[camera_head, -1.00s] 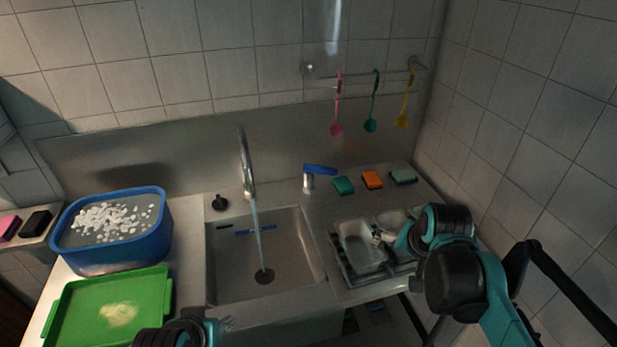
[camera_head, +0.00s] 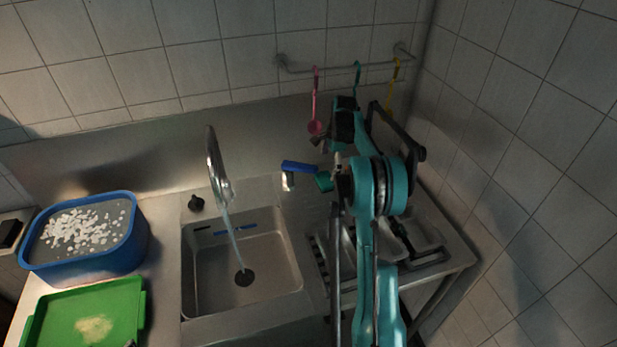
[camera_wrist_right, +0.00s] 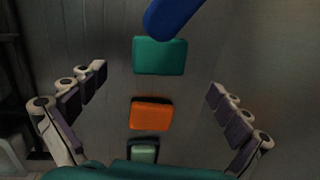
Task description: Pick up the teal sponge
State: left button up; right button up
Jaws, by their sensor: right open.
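The teal sponge (camera_head: 324,181) lies on the counter at the back, just right of the blue-handled tap lever, and my right arm partly covers the area beside it. In the right wrist view the teal sponge (camera_wrist_right: 160,56) is fully seen, ahead of the fingers and roughly centred between them. My right gripper (camera_head: 326,150) is above the counter near the sponge. My left gripper cannot be made out.
In the right wrist view an orange sponge (camera_wrist_right: 151,115) and a pale green sponge (camera_wrist_right: 143,152) lie in line with the teal one. The blue lever (camera_wrist_right: 172,18) is close beyond it. A pink utensil (camera_head: 315,100) hangs near my right arm. The sink (camera_head: 240,270) is left.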

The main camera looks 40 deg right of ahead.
aim_at(326, 179)
notch_tip(326, 179, down, 2)
jog(key=shift+w+a, duration=0.1)
jog(key=shift+w, duration=0.05)
jog(key=f, duration=0.1)
jog(key=f+b, duration=0.1)
jog(key=f, duration=0.1)
jog(key=w+f, duration=0.1)
jog(key=f, duration=0.1)
jog(key=shift+f+b, duration=0.2)
jog(key=shift+b, duration=0.2)
jog(key=shift+s+r, duration=0.1)
jog(key=shift+c, duration=0.6)
jog(key=c, duration=0.8)
